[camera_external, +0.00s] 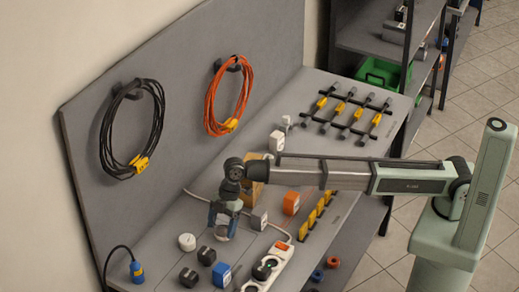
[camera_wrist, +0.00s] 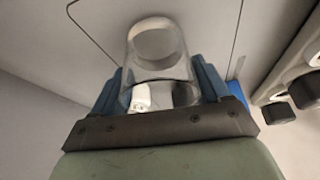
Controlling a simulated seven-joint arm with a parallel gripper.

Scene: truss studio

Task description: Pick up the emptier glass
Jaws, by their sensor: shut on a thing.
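A clear glass (camera_wrist: 157,48) stands out between the two blue fingers of my gripper (camera_wrist: 159,82) in the wrist view. The fingers press on its sides. In the external view my gripper (camera_external: 223,218) points down over the grey bench, shut on the glass (camera_external: 226,231), which is small and partly covered by the fingers. I cannot tell how much the glass holds or whether its base touches the bench. I cannot make out a second glass in either view.
Around my gripper stand a white round thing (camera_external: 186,242), dark blocks (camera_external: 206,256), a blue box (camera_external: 221,274), a white power strip (camera_external: 268,272) and an orange block (camera_external: 291,203). Black (camera_external: 130,130) and orange (camera_external: 228,97) cable coils hang on the back panel.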

